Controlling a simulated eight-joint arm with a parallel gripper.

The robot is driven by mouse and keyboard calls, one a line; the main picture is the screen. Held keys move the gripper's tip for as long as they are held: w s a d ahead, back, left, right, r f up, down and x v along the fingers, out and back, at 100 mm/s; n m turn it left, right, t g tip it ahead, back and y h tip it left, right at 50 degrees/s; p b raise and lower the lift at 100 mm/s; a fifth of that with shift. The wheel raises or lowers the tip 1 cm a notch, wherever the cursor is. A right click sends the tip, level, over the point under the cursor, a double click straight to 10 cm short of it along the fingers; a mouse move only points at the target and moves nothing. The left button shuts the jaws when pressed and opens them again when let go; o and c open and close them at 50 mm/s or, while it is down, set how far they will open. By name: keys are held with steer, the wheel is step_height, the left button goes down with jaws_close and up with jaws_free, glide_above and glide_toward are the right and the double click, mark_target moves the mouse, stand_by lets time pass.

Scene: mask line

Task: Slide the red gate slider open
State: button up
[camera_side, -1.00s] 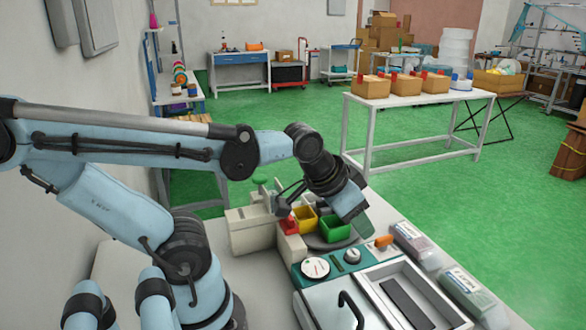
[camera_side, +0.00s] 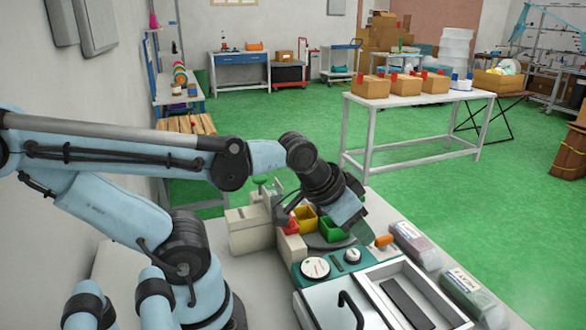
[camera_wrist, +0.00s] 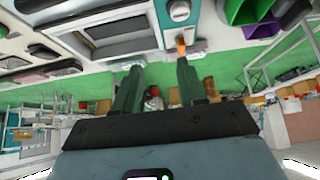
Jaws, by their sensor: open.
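A small red piece (camera_side: 292,226) sits by the cream block, left of the yellow bin (camera_side: 307,218); I cannot tell whether it is the gate slider. An orange-red handle (camera_side: 384,241) stands at the back of the teal panel (camera_side: 334,268). My gripper (camera_side: 364,233) is just left of this handle in the side view, tilted downward. In the wrist view the handle (camera_wrist: 181,47) shows at the tip of the right finger of my open gripper (camera_wrist: 158,70). Contact cannot be told. Nothing shows between the fingers.
A green bin (camera_side: 332,230) stands close left of my gripper. Clear bags (camera_side: 415,246) lie to the right, beside a framed tray (camera_side: 408,295). A black lid handle (camera_side: 350,308) rises in front. A white dial (camera_side: 315,268) is on the panel.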

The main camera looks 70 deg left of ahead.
steer(key=shift+a, duration=0.1)
steer(key=shift+c, duration=0.2)
steer(key=s+a+r+n+g, duration=0.4)
steer(key=a+n, duration=0.3)
steer(key=n, duration=0.2)
steer(key=s+a+r+n+g, duration=0.3)
steer(key=a+r+n, duration=0.1)
steer(key=a+n, duration=0.4)
steer(key=shift+n, duration=0.5)
steer(key=shift+s+d+f, duration=0.1)
steer(key=shift+d+f, duration=0.1)
steer(key=shift+f, duration=1.85)
steer(key=shift+d+f, duration=0.15)
steer(key=shift+f, duration=1.85)
steer(key=shift+s+d+f, duration=0.1)
steer(key=shift+d+f, duration=0.1)
steer(key=shift+f, duration=1.85)
jaws_close()
